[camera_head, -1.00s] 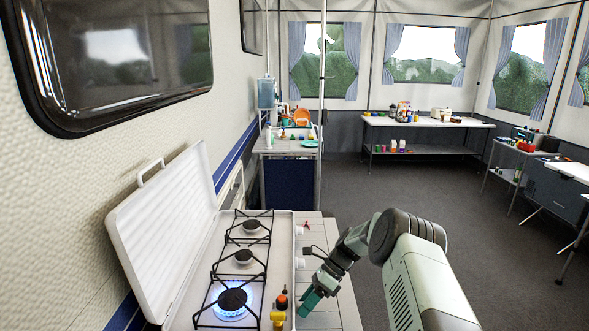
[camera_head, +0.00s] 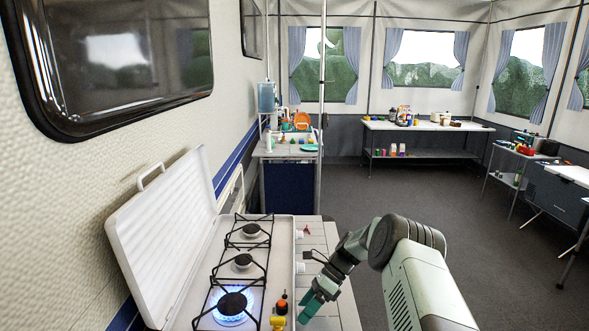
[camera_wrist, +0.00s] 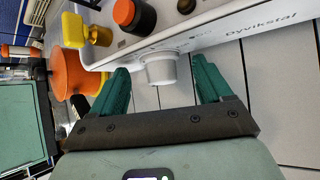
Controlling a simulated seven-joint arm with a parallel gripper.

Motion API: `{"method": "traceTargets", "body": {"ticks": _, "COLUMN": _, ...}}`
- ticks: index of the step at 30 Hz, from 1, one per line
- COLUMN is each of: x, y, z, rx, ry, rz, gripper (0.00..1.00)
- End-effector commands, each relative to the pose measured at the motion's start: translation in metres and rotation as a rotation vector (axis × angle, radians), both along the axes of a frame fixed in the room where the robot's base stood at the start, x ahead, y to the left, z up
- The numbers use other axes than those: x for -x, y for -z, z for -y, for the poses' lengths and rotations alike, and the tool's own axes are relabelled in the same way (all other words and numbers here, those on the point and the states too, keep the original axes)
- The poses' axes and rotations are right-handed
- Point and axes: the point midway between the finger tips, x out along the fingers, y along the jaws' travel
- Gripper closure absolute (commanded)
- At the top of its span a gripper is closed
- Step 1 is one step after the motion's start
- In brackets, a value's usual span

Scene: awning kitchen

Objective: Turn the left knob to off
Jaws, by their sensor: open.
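A white stove (camera_head: 283,245) with its lid raised has three burners in a row. The nearest burner (camera_head: 232,303) is lit with a blue flame. In the wrist view a white round knob (camera_wrist: 160,68) sticks out of the stove's front panel. My gripper (camera_wrist: 160,64) is open, with one teal finger on each side of this knob and visible gaps between. In the head view my gripper (camera_head: 307,306) is beside the near end of the stove front and hides this knob. Two other knobs, the middle knob (camera_head: 299,267) and the far knob (camera_head: 298,234), show farther along.
In the wrist view an orange round object (camera_wrist: 70,72) lies to the left. A white tiled surface (camera_head: 318,240) runs along the stove front.

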Motion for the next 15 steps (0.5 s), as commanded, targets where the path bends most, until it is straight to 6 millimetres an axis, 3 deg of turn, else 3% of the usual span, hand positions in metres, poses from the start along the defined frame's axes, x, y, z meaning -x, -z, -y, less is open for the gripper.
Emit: {"method": "traceTargets", "body": {"ticks": 15, "x": -0.013, "y": -0.029, "z": 0.018, "rx": 0.005, "ry": 0.006, "rz": 0.009, "gripper": 0.00}}
